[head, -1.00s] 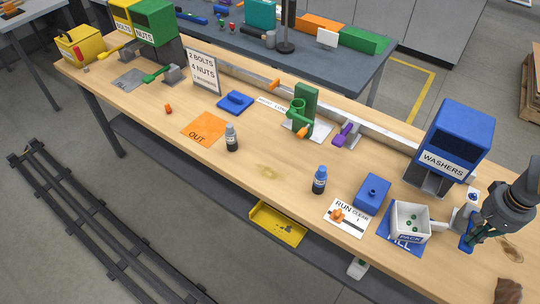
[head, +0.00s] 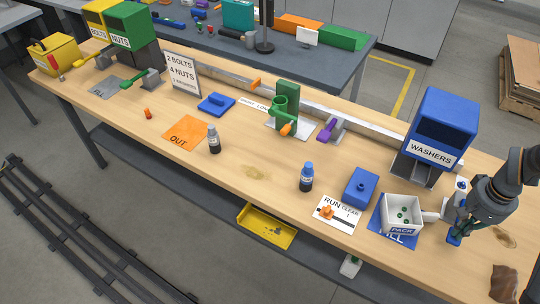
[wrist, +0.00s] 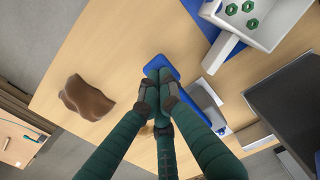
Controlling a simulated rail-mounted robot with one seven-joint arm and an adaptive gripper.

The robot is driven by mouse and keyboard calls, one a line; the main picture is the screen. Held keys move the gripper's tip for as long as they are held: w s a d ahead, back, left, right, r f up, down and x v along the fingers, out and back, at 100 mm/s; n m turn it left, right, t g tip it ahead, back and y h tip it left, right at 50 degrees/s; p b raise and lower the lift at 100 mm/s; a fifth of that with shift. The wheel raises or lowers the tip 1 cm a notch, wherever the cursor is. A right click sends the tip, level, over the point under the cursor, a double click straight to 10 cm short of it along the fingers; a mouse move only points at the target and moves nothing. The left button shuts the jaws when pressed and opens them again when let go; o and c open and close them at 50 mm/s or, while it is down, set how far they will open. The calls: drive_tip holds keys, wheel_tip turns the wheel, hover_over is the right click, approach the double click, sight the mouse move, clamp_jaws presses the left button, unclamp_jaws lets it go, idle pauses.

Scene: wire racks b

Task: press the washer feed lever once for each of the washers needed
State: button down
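The washer feeder (head: 440,128) is a blue hopper labelled WASHERS at the right of the bench. Its blue lever (head: 453,239) sticks out low at the right; in the wrist view the blue lever (wrist: 164,63) lies under my fingertips. My gripper (wrist: 158,92) has its dark fingers together, over or touching the lever; I cannot tell how far the lever is pressed. A white pack tray (head: 402,213) with several green nuts (wrist: 249,7) stands left of it on a blue mat (head: 386,239). No washers are discernible. The sign (head: 181,75) reads 2 bolts, 4 nuts; its third line is too small.
A blue lidded block (head: 361,187), a RUN/CLEAR panel (head: 338,214) and a dark bottle (head: 306,178) stand left of the tray. A brown crumpled thing (wrist: 88,98) lies near the bench end. A rail runs along the back.

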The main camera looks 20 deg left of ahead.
drive_tip(key=shift+r+p, duration=1.2)
drive_tip(key=shift+r, duration=0.35)
drive_tip(key=shift+f, duration=0.1)
